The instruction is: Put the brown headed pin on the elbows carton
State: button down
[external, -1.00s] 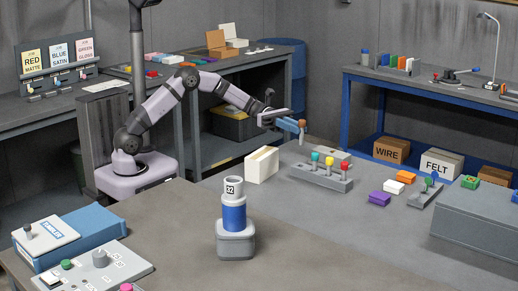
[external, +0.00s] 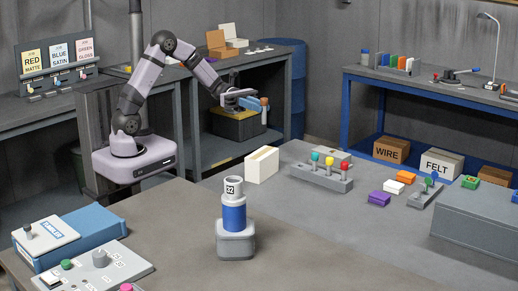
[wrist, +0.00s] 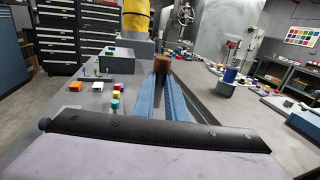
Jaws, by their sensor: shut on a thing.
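My gripper (external: 257,107) is in the air between the grey front table and the back bench. Its blue fingers are shut on the brown headed pin (external: 264,101), whose brown head stands above the fingertips. In the wrist view the brown head (wrist: 162,65) shows at the far end of the fingers (wrist: 161,80); the rest of the pin is hidden. I can read no carton marked elbows.
The front table (external: 330,235) holds a white slotted block (external: 262,164), a grey rack of coloured-headed pins (external: 320,180), a blue and white cylinder stack (external: 234,215) and a large grey box (external: 478,220). The table's front middle is clear.

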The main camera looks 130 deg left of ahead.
jog(key=shift+d+f+p, duration=0.2)
jog(key=shift+f, duration=2.25)
jog(key=shift+d+f+p, duration=0.15)
jog(key=shift+f+p, duration=0.05)
jog(key=shift+f, duration=2.25)
jog(key=shift+f, duration=0.15)
jog(key=c, duration=1.8)
grip_release()
jog(key=shift+s+a, duration=0.1)
jog(key=shift+s, duration=0.1)
jog(key=b+v, duration=0.3)
jog(key=v, duration=0.8)
jog(key=shift+s, duration=0.35)
jog(key=shift+a, duration=0.1)
